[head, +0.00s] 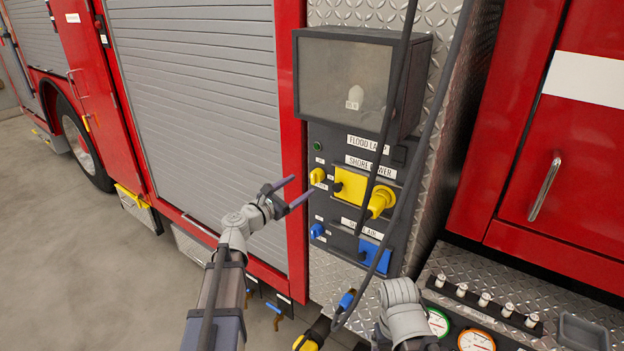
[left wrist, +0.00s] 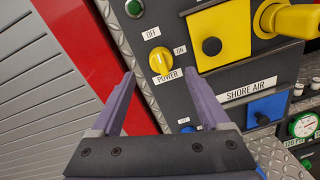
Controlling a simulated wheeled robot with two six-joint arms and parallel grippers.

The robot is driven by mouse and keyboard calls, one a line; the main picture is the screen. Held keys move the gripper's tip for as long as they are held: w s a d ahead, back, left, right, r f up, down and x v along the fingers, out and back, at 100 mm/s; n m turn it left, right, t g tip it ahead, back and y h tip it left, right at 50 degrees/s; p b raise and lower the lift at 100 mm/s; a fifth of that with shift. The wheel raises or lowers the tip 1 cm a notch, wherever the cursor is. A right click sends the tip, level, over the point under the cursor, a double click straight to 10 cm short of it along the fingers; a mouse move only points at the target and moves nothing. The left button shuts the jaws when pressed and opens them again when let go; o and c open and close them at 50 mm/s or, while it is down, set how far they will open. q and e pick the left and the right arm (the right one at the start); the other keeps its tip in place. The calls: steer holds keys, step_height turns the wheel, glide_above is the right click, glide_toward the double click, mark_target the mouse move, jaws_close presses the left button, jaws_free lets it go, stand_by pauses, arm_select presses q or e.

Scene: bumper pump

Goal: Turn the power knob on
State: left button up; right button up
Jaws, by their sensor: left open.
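The yellow power knob (head: 317,176) sits on the dark panel, left of the yellow shore power cover. In the left wrist view the knob (left wrist: 162,62) is round with a raised grip, with OFF at its upper left, ON at its right and POWER below. I cannot tell for sure which mark it points to. My left gripper (head: 303,187) is open and empty, just left of and slightly below the knob. In the left wrist view its purple fingers (left wrist: 160,75) frame the knob from either side, apart from it.
The shore power inlet with its yellow cover (head: 351,187) and plug (head: 380,201) lies right of the knob. A blue knob (head: 317,230) and blue shore air cover (head: 375,256) are below. Dark cables (head: 393,110) hang before the panel. A grey lamp box (head: 345,75) juts out above.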

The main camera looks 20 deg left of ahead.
mark_target(312, 178)
arm_select(q)
steer(key=x, duration=0.7)
steer(key=shift+s, duration=0.1)
steer(key=shift+c, duration=0.2)
jaws_close()
